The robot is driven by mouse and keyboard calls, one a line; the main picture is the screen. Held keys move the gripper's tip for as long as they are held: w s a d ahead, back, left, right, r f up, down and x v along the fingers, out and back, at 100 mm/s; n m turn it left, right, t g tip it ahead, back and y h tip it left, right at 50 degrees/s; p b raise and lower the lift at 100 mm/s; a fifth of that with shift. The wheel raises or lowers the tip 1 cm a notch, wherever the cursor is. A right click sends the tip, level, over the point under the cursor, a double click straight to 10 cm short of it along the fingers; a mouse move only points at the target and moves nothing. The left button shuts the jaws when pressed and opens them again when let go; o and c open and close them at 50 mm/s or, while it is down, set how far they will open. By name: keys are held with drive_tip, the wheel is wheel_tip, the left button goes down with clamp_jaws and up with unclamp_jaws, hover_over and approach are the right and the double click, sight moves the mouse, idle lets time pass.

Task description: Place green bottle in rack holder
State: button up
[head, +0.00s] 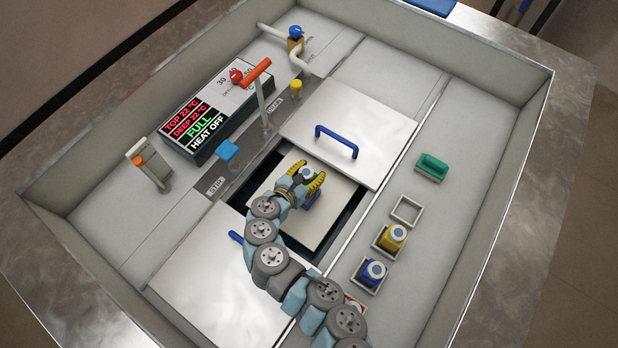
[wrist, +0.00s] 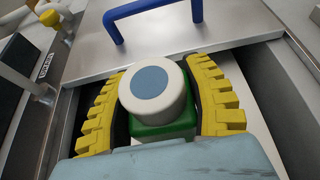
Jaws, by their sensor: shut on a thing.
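The green bottle (wrist: 165,130) has a green body and a white cap with a blue-grey top. My gripper (wrist: 160,78) has its yellow ribbed fingers shut on either side of it in the wrist view. In the head view, my gripper (head: 308,176) holds the bottle, mostly hidden, over the pale platform (head: 268,190) in the dark square opening. A small blue part shows below the fingers; I cannot tell what it is. The row of square rack holders stands at the right. One holder (head: 394,214) is empty; the yellow bottle (head: 394,236) and dark blue bottle (head: 373,272) stand in others.
A lid with a blue handle (head: 337,138) lies behind the opening; it also shows in the wrist view (wrist: 155,10). A green block (head: 432,167) sits behind the holders. A display box (head: 200,120) and a red-handled lever (head: 257,72) stand to the left. High walls surround the bench.

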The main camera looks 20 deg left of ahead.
drive_tip(key=shift+s+a+f, duration=0.1)
drive_tip(key=shift+s+f, duration=0.05)
drive_tip(key=shift+f, duration=0.8)
drive_tip(key=shift+s+a+f, duration=0.1)
drive_tip(key=shift+s+f, duration=0.05)
drive_tip(key=shift+f, duration=0.8)
drive_tip(key=shift+b, duration=0.35)
drive_tip(key=o, duration=1.2)
drive_tip(key=shift+f, duration=0.1)
drive_tip(key=shift+o, duration=0.2)
drive_tip(key=shift+s+a+r, duration=0.15)
drive_tip(key=shift+s+r, duration=0.1)
drive_tip(key=shift+r, duration=0.05)
drive_tip(key=v, duration=1.1)
drive_tip(key=shift+s, duration=0.1)
